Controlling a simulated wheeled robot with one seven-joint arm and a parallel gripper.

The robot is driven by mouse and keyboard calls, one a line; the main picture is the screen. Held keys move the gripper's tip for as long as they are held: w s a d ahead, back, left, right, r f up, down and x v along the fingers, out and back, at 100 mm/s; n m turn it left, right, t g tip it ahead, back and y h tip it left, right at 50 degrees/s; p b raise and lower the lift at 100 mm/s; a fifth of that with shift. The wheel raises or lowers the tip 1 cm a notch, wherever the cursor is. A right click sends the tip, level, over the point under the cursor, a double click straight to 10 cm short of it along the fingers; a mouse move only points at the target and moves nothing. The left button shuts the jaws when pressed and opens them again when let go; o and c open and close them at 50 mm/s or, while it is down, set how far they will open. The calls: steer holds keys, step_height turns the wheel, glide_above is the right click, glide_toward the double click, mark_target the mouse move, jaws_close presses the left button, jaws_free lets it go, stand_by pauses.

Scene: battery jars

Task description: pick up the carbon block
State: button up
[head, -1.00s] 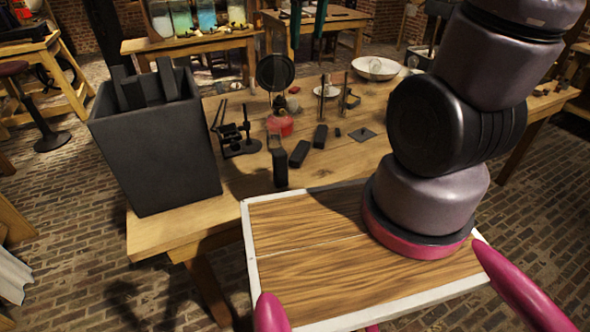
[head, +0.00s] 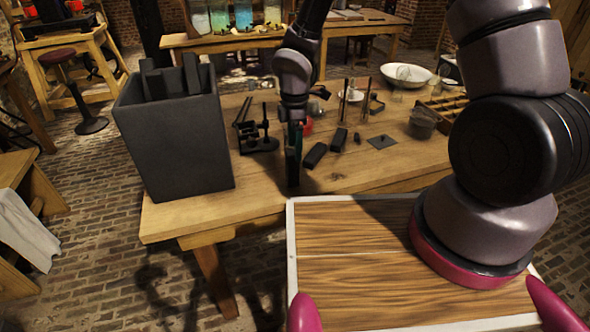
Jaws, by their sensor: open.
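Several small dark carbon-like blocks are on the wooden table (head: 408,158). The nearest dark block (head: 292,170) stands upright near the front edge, directly below my gripper. Two more dark blocks, one (head: 315,155) just to the right and one (head: 339,138) farther back, lie on the tabletop. I cannot tell which one the task means. My gripper (head: 295,146) points down at the upright block's top, open. Its fingers are small and dark here, so I cannot tell whether they are around the block or just above it.
A large dark bin (head: 178,145) holding black slabs stands left of my gripper. A small black stand (head: 257,140) is close on the left. A flat dark plate (head: 382,142), upright rods, a white bowl (head: 406,76) and a compartment tray (head: 445,108) are to the right.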

mark_target(292, 165)
step_height(292, 165, down, 3)
steer(key=shift+r, duration=0.2)
steer(key=f, duration=0.5)
steer(key=shift+w+a, duration=0.2)
steer(key=shift+a, duration=0.15)
steer(key=shift+c, duration=0.3)
jaws_close()
